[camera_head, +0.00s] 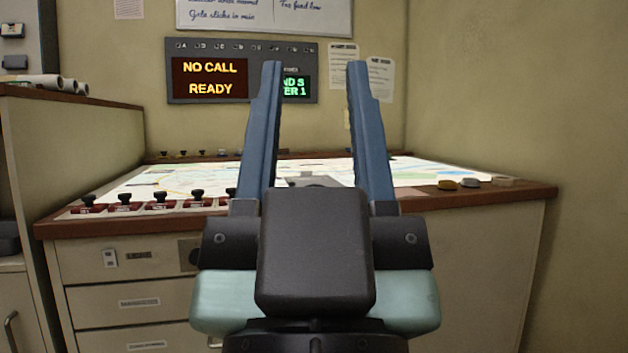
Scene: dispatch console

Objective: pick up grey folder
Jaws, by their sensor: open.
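My gripper (314,68) is open and empty, its two blue fingers pointing up in the picture in front of the console. A small flat grey thing (312,180) shows between the fingers on the console top. It may be the grey folder, but its lower part is hidden behind my gripper's dark body and I cannot tell its full shape. No other folder can be made out. The console (480,235) has a wooden edge and a lit map (215,178) on its top.
Several black knobs on red bases (161,200) line the front left edge. A cabinet with paper rolls (40,82) stands left. A display panel (211,78) hangs behind.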

